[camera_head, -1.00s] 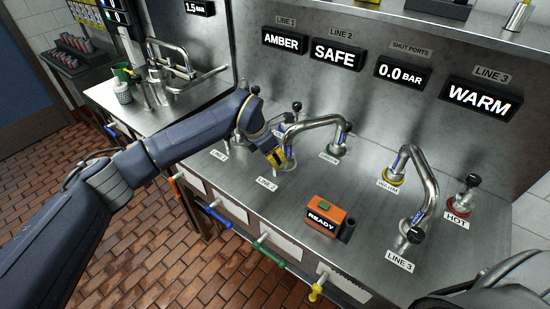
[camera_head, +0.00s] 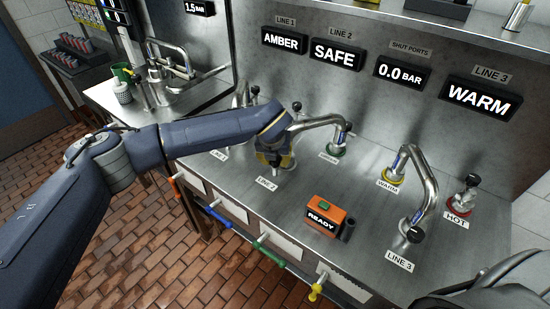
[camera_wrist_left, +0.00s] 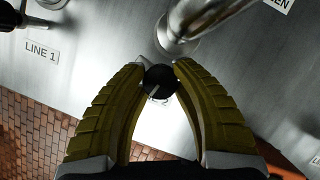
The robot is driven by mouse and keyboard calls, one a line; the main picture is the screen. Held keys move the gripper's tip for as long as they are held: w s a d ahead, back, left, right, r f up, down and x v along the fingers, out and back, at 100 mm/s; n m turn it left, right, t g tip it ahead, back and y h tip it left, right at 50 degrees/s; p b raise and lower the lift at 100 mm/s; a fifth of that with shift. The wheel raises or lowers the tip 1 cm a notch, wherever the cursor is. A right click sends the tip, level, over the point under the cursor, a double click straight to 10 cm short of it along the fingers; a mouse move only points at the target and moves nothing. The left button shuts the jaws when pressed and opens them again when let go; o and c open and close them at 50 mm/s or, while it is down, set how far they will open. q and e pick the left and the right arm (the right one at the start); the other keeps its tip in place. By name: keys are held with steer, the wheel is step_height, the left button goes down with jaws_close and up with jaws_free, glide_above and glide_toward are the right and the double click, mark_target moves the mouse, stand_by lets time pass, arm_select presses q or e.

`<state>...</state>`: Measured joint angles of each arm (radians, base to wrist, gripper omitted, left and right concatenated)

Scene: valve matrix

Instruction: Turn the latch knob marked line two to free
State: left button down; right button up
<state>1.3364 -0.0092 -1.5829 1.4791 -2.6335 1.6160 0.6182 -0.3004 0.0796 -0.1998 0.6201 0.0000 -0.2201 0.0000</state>
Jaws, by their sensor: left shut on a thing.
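The line two latch knob (camera_wrist_left: 159,83) is a round black knob with a pale mark, between my left fingertips in the left wrist view. My left gripper (camera_wrist_left: 160,73) has yellow ribbed fingers and is shut on this knob from above. In the head view my left gripper (camera_head: 277,164) points down just behind the LINE 2 label (camera_head: 266,184), and its body hides the knob. The line two pipe (camera_head: 322,121) runs from there to the green-ringed port. The sign under LINE 2 (camera_head: 336,54) reads SAFE.
An orange box (camera_head: 325,214) reading READY stands right of my left gripper. The line three pipe (camera_head: 430,180) arches further right, near the HOT valve (camera_head: 463,198). The line one fitting is partly hidden behind my left arm. The counter front between the labels is clear.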

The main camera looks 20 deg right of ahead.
arm_select(q)
steer(key=shift+n+y, duration=0.3)
steer(key=shift+n, duration=0.5)
steer(key=shift+w, duration=0.1)
steer(key=c, duration=0.9)
jaws_free()
steer(key=shift+r, duration=0.1)
steer(key=v, duration=1.1)
steer(key=shift+s+d+r, duration=0.1)
steer(key=shift+s+r, duration=0.2)
steer(key=shift+r, duration=0.05)
steer(key=shift+c, duration=0.2)
